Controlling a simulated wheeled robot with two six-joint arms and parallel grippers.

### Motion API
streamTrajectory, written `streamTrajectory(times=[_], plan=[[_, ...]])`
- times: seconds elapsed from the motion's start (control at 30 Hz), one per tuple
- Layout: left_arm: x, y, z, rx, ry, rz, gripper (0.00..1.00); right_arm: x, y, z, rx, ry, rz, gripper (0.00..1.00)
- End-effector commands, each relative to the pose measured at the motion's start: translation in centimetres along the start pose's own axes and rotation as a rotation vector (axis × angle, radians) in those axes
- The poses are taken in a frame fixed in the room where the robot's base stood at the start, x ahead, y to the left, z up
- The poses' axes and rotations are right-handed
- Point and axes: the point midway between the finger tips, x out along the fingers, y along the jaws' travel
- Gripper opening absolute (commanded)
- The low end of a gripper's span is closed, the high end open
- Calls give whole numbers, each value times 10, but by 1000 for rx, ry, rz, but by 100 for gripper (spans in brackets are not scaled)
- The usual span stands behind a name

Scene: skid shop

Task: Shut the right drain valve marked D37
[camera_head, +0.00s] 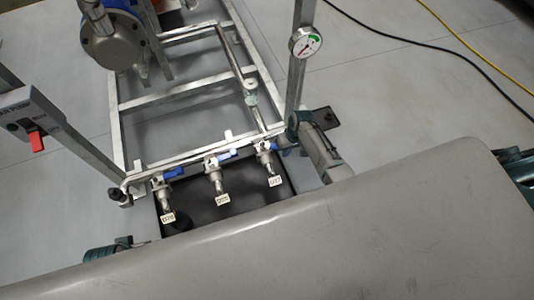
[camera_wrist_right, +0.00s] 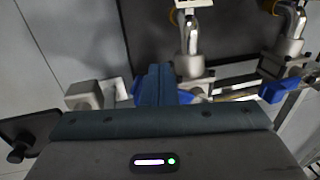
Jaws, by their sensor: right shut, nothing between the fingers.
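The right drain valve (camera_head: 267,158) has a small blue handle (camera_head: 263,146) and a tag (camera_head: 274,182) that appears to read D37. It is the rightmost of three valves at the frame's front edge. My right gripper (camera_head: 294,122) is just right of it in the head view. In the right wrist view its shut, empty fingers (camera_wrist_right: 157,84) are in front of the blue handle (camera_wrist_right: 193,93), which shows partly on either side of them. I cannot tell if they touch. The valve body (camera_wrist_right: 193,68) lies beyond. My left gripper is not in view.
The middle valve (camera_head: 215,172) and left valve (camera_head: 160,190) stand to the left, above a dark tray (camera_head: 205,212). A post with a gauge (camera_head: 305,42) rises close to my right gripper. A black cable (camera_head: 420,43) lies on open floor at right.

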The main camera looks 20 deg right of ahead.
Motion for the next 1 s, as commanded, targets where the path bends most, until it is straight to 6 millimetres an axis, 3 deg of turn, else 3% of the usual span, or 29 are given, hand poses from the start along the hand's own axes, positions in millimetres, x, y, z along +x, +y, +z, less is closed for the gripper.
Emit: streamTrajectory(times=[1.0], plan=[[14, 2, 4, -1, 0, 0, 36, -4, 23, -25, 0, -1, 0, 0]])
